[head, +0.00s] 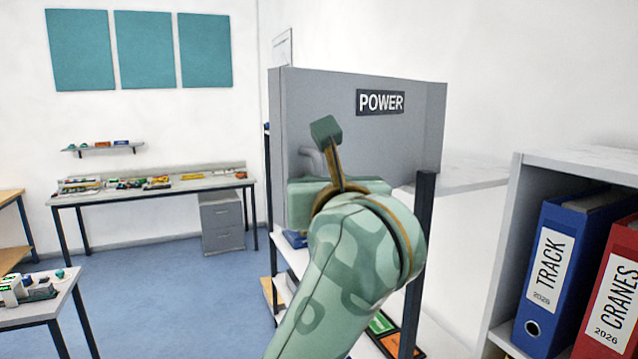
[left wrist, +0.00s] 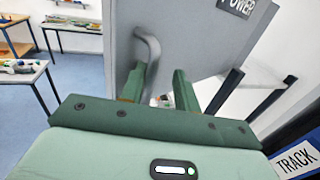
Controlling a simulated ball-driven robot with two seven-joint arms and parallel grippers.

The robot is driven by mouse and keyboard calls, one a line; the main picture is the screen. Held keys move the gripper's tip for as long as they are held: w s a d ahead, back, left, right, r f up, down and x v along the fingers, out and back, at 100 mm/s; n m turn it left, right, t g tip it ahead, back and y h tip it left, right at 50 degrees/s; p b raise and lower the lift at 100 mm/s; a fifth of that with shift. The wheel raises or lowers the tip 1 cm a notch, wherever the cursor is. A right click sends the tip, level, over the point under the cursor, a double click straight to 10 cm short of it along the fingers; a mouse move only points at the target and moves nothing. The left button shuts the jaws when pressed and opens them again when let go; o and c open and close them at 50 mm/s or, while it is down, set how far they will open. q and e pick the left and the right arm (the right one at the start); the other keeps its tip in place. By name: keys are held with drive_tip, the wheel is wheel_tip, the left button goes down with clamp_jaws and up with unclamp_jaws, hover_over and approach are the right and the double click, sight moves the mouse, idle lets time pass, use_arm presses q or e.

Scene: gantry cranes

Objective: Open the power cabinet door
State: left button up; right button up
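The power cabinet (head: 350,130) is a grey box with a black POWER label (head: 380,102); it stands on a dark-framed shelf unit. Its front door (left wrist: 195,45) fills the upper middle of the left wrist view, and I cannot tell whether it is slightly ajar. A grey curved handle (left wrist: 150,50) sticks out near the door's left edge and shows partly in the head view (head: 312,160). My left gripper (left wrist: 160,75) is open at the handle, its lower part between the fingers, closer to the left finger. Contact is unclear. My right gripper is out of view.
A white shelf (head: 575,165) with a blue TRACK binder (head: 550,270) and a red CRANES binder (head: 612,290) stands close on the right. Benches with small parts (head: 150,185) lie at the back left. Blue floor (head: 170,290) is open left of the cabinet.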

use_arm(q)
drive_tip(key=s, duration=1.2)
drive_tip(key=shift+s+d+p, duration=0.15)
drive_tip(key=shift+p, duration=0.2)
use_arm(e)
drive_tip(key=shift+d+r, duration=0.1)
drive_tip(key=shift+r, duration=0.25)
